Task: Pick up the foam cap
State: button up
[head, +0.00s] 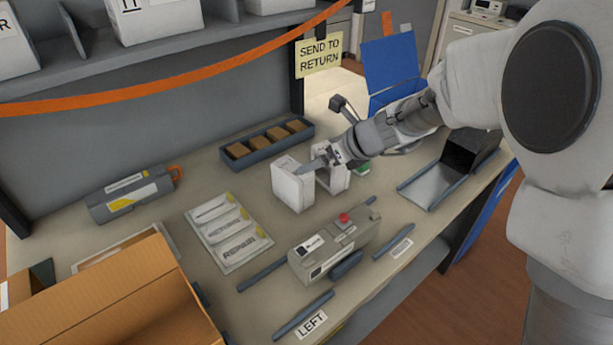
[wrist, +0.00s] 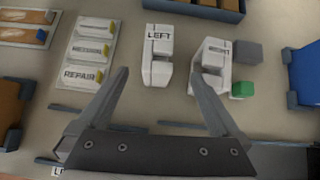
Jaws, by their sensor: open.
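Two white notched blocks that look like foam caps stand on the bench. The left one (head: 291,188) is marked LEFT and also shows in the wrist view (wrist: 157,72). The other cap (head: 333,178), with a partly hidden label, stands to its right, also in the wrist view (wrist: 209,82). My gripper (head: 326,160) is open and empty over the caps. In the wrist view its spread fingers (wrist: 161,73) frame the LEFT cap, and the right fingertip overlaps the right cap. Contact cannot be told. My arm hides part of the right cap in the head view.
A grey cartridge (head: 130,198) lies at the back left. A label board (head: 229,235) and an open cardboard box (head: 110,295) are nearer left. A grey fixture with a red button (head: 335,248) stands in front. A divided tray (head: 268,145) is behind; a metal chute (head: 430,185) is right.

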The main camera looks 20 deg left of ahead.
aim_at(295, 171)
jog(key=b+x, duration=0.2)
jog(key=x, duration=0.9)
jog(key=shift+s, duration=0.1)
jog(key=shift+a+r+b+x, duration=0.1)
jog(key=shift+b+x, duration=0.05)
jog(key=shift+x, duration=1.2)
jog(key=shift+a+r+b+x, duration=0.15)
jog(key=shift+x, duration=1.25)
jog(key=shift+c, duration=0.3)
jog(key=c, duration=1.2)
